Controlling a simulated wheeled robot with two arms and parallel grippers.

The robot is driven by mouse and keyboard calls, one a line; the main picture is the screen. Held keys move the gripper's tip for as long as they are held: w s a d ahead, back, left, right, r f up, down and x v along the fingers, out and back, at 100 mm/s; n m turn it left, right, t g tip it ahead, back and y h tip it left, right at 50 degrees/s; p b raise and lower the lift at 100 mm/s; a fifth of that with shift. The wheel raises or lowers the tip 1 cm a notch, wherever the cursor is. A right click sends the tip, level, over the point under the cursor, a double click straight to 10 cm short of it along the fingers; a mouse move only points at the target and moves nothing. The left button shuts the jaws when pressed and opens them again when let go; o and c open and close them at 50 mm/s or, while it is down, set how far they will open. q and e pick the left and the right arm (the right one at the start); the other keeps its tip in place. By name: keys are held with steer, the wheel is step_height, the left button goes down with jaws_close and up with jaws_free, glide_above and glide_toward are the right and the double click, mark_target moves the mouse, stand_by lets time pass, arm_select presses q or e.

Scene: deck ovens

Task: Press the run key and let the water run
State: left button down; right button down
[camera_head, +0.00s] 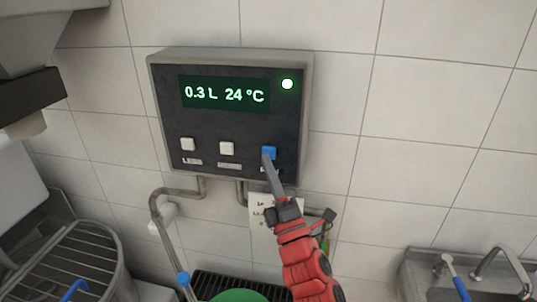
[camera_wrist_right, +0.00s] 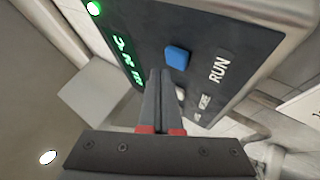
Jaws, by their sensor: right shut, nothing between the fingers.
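The water meter box (camera_head: 232,62) is on the tiled wall, its display (camera_head: 224,93) reading "0.3 L 24 °C" in green. A round lamp (camera_head: 287,84) glows green-white at its upper right. The blue run key (camera_head: 269,152) is at the lower right of the panel; in the right wrist view the blue key (camera_wrist_right: 177,56) sits beside the word RUN. My right gripper (camera_head: 267,160) is shut and empty, its fingertips just at the key's lower left edge; I cannot tell if they touch it. No running water is visible. My left gripper is not in view.
Two white keys (camera_head: 187,144) (camera_head: 227,148) sit left of the blue one. Grey pipes (camera_head: 163,195) run down below the box. A green container (camera_head: 240,296) shows at the bottom edge. A metal mixer bowl with a wire guard (camera_head: 70,262) stands left, a sink (camera_head: 425,270) right.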

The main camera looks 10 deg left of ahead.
steer(key=s+b, duration=0.1)
steer(key=s, duration=0.3)
steer(key=shift+s, duration=0.4)
